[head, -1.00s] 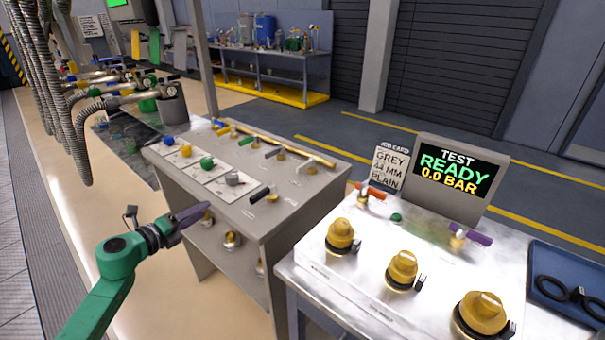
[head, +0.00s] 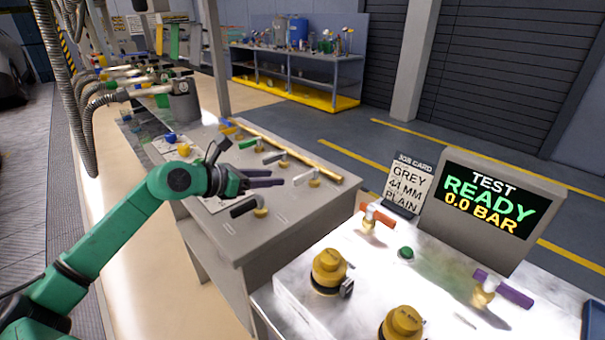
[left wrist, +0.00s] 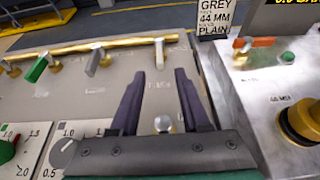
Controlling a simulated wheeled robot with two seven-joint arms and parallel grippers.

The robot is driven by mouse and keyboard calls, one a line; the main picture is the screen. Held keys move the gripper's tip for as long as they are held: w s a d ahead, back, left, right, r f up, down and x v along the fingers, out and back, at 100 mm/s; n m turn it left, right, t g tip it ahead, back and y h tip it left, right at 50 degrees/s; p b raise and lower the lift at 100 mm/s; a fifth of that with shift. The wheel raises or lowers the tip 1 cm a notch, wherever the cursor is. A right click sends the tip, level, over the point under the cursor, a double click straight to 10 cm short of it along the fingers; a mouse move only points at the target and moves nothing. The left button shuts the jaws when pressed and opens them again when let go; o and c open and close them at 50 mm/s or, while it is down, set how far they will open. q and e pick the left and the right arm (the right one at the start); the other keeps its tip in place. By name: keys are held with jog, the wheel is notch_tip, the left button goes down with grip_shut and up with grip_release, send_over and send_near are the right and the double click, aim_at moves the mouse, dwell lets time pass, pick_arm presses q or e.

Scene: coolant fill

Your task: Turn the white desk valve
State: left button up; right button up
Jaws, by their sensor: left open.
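The white desk valve has a pale lever (head: 303,179) on a brass body (head: 315,183) at the right end of the brass pipe on the grey desk (head: 290,215). My left gripper (head: 280,177) is open, with dark purple fingers over the desk, just left of this valve. In the left wrist view, the white lever (left wrist: 160,53) is beyond the fingertips, lined up with the gap between them. The left gripper (left wrist: 160,74) does not appear to touch it. A small pale round thing (left wrist: 163,124) shows low between the fingers; I cannot tell what it is.
A grey lever (head: 273,158) and a green lever (head: 248,143) stand farther left along the pipe. A black lever (head: 243,206) is near the desk's front. The test bench with yellow knobs (head: 330,268) and an orange lever (head: 377,215) is on the right.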

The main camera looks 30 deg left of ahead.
aim_at(301, 176)
pick_arm(q)
jog(key=p+x, duration=0.2)
jog(key=x, duration=0.9)
jog(key=shift+w, duration=0.25)
jog(key=shift+s, duration=0.1)
grip_shut()
dwell(0.7)
